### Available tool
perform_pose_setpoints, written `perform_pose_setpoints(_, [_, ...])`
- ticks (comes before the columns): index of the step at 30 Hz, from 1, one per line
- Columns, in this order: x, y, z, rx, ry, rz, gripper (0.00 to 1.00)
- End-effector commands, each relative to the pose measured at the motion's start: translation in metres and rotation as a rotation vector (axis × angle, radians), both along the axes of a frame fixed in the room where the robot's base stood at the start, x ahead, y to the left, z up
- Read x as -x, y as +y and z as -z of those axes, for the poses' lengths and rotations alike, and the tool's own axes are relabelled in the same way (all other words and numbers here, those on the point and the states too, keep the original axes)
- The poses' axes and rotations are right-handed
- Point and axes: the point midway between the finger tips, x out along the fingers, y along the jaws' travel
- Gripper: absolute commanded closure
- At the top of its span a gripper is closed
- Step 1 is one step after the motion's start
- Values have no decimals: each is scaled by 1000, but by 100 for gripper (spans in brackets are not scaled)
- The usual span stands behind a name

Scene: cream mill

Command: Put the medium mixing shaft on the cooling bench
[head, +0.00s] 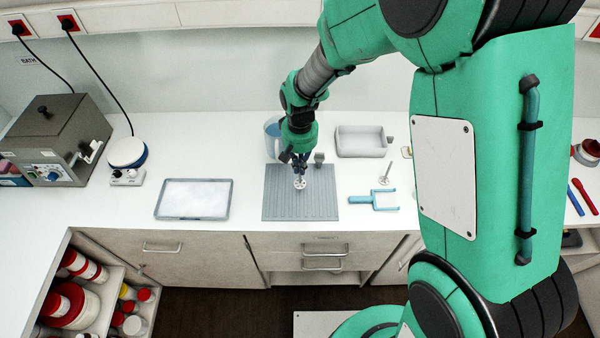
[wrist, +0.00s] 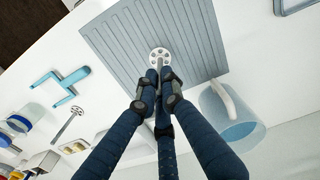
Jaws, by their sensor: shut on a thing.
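My gripper (head: 299,160) is shut on a mixing shaft (head: 300,183) with a round, holed disc at its lower end. In the wrist view the gripper's dark fingers (wrist: 160,77) close around the rod, and the disc (wrist: 159,56) shows beyond the fingertips. The disc is over a grey ribbed mat (head: 284,207), which also shows in the wrist view (wrist: 190,30); I cannot tell whether it touches. Another holed-disc shaft (head: 385,175) is on the counter to the right, also in the wrist view (wrist: 68,124). I cannot tell which surface is called the cooling bench.
A blue jug (head: 271,140) stands close behind the mat. A frosted tray (head: 194,200) lies left, a blue-handled tool (head: 375,200) right, a grey bin (head: 361,141) behind right. A white round device (head: 127,153) and a grey bath (head: 55,140) stand farther left.

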Motion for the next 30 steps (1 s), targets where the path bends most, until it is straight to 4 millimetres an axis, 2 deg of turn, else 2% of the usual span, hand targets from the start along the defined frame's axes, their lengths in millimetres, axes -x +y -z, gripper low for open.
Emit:
perform_pose_setpoints(8, [0, 0, 1, 0, 1, 0, 100])
perform_pose_setpoints(19, [1, 0, 33, 0, 1, 0, 100])
perform_pose_setpoints(30, [1, 0, 36, 0, 0, 0, 100])
